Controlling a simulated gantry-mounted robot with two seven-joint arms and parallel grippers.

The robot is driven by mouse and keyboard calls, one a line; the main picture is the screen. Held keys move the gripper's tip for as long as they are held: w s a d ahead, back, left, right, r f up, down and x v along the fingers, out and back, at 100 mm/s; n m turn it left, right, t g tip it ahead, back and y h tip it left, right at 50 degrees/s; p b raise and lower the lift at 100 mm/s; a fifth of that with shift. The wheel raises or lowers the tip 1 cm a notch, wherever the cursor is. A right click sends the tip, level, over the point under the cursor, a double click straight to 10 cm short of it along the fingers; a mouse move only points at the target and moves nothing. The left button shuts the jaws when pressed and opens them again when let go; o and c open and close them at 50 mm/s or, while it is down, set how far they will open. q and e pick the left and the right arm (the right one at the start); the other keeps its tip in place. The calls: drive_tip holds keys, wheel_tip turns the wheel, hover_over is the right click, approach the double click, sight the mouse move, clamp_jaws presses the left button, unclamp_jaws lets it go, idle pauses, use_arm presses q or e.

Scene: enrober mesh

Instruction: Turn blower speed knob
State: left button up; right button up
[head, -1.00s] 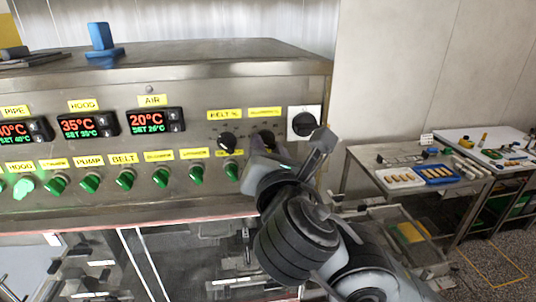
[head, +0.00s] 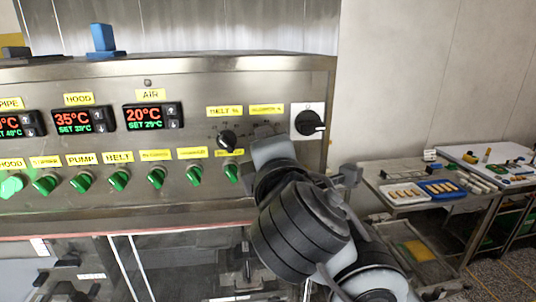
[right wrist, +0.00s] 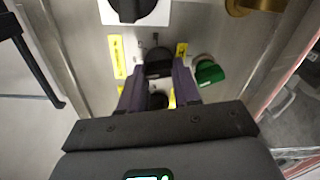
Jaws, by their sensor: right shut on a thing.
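The blower speed knob (right wrist: 158,62) is a black knob under the right-hand yellow label (head: 266,109) on the steel control panel. In the right wrist view it sits between the two fingers of my right gripper (right wrist: 158,72), which is shut on it. In the head view my right gripper (head: 266,136) covers nearly all of this knob. The black belt knob (head: 227,139) is just left of it, under the BELT % label (head: 224,111); it also shows between the fingers in the right wrist view (right wrist: 158,101). My left gripper is not in view.
A black rotary switch (head: 309,122) on a white plate is close to the right of the gripper. Several green knobs, one of them (head: 231,171) near the gripper, line the row below. Temperature displays (head: 152,115) are further left. Tables with trays (head: 405,193) stand at the right.

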drive_tip(key=shift+m+b, duration=0.45)
drive_tip(key=shift+m, duration=0.65)
drive_tip(key=shift+r, duration=0.1)
drive_tip(key=o, duration=1.1)
drive_tip(key=shift+c, duration=0.2)
drive_tip(key=shift+s, duration=0.15)
drive_tip(key=s+d+b, duration=0.1)
drive_tip(key=s, duration=0.9)
drive_tip(key=shift+s+d, duration=0.2)
drive_tip(key=shift+d, duration=0.15)
